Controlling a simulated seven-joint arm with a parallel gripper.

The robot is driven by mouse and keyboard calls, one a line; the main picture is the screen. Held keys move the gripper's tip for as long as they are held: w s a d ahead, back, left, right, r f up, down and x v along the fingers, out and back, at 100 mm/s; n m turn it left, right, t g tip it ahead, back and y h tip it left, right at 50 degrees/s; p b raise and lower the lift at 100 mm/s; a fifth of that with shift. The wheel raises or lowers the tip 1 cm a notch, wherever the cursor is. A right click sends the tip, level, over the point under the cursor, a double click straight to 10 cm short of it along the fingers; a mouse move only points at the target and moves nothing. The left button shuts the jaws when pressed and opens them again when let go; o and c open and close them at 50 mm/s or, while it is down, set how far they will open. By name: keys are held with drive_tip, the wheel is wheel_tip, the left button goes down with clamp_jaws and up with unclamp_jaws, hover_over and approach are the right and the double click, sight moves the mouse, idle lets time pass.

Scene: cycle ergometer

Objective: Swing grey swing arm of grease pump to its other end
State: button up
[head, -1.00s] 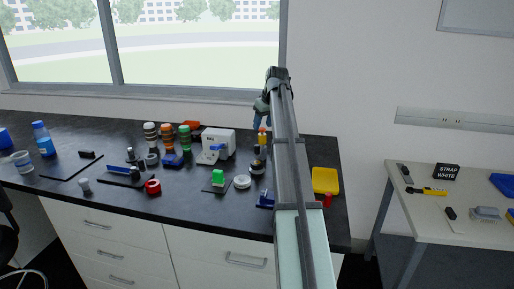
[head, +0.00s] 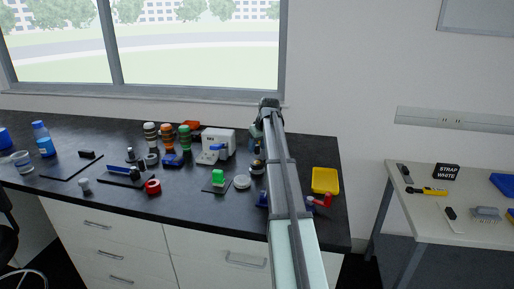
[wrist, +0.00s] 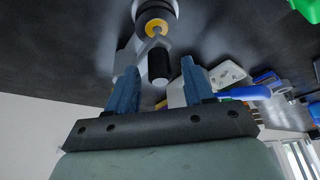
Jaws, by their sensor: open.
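In the wrist view the grease pump has a yellow hub (wrist: 156,27) on a dark and pale round body at the top. Its grey swing arm (wrist: 150,44) runs from the hub toward my gripper and bears a black cylindrical knob (wrist: 158,66). My gripper (wrist: 158,72) is open, its two blue fingers on either side of the knob, with a visible gap on each side. Whether the knob is at fingertip depth I cannot tell. In the head view my arm hides most of the gripper and the pump.
A white machine with a blue lever (head: 217,147) stands left of my arm. A yellow tray (head: 325,180) and a red item (head: 322,201) are to the right.

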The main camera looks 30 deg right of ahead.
drive_tip(key=shift+w+f, duration=0.2)
drive_tip(key=shift+f, duration=0.2)
drive_tip(key=shift+c, duration=0.5)
clamp_jaws()
